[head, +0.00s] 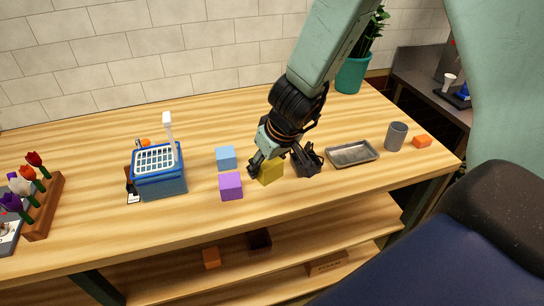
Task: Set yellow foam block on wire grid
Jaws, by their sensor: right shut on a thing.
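The yellow foam block (270,173) is at the middle of the wooden table, between the fingers of my right gripper (281,169). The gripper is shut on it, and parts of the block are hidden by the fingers. I cannot tell whether the block touches the table. The white wire grid (156,158) lies on top of a blue bin (162,186) to the left, and its top looks empty. My left gripper is not in view.
A light blue block (226,157) and a purple block (231,186) stand just left of the yellow one. A white upright handle (168,130) rises by the grid. Flowers (24,186) stand far left.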

